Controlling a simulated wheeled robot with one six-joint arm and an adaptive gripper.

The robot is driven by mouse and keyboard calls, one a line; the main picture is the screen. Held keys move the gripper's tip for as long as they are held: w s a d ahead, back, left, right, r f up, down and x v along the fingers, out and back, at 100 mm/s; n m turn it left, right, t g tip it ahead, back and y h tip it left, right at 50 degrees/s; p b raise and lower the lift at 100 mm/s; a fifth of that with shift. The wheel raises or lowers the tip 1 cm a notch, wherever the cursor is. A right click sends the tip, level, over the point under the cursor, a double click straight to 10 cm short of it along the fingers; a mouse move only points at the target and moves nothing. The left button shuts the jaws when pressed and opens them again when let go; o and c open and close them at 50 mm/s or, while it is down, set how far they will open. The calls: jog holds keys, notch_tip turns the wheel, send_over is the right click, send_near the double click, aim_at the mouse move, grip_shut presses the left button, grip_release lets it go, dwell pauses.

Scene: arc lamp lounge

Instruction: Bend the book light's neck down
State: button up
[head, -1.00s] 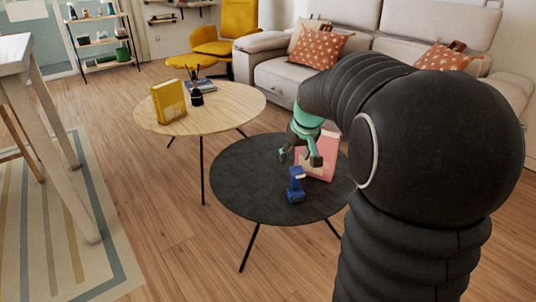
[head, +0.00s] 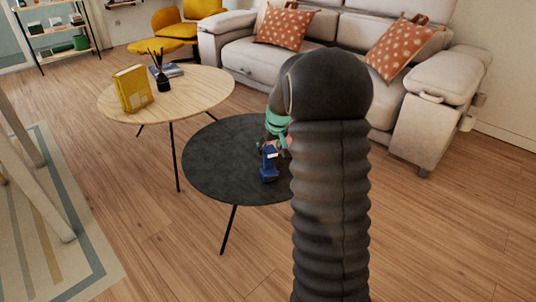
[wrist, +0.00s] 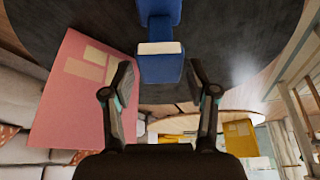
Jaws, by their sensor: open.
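The blue book light (head: 268,172) stands on the dark round table (head: 215,165), with its pale lamp face toward the top. In the wrist view the book light (wrist: 160,68) is close ahead, its white face (wrist: 160,48) framed between my fingers. My gripper (wrist: 160,76) is open, one finger to each side of the book light, with visible gaps between. I cannot tell how deep the fingertips reach around it. In the head view my gripper (head: 273,144) is just behind the book light, partly hidden by my arm.
A pink book or card (wrist: 82,85) is left of my gripper in the wrist view, hidden by my arm in the head view. A wooden round table (head: 195,95) holds a yellow book (head: 132,90) and a reed diffuser (head: 162,80). A sofa (head: 345,65) stands behind.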

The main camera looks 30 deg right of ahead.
send_over(268, 168)
jog(key=w, duration=0.1)
jog(key=shift+d+f, duration=0.15)
jog(key=shift+f, duration=0.9)
jog(key=shift+d+f, duration=0.1)
jog(key=shift+f, duration=0.9)
grip_shut()
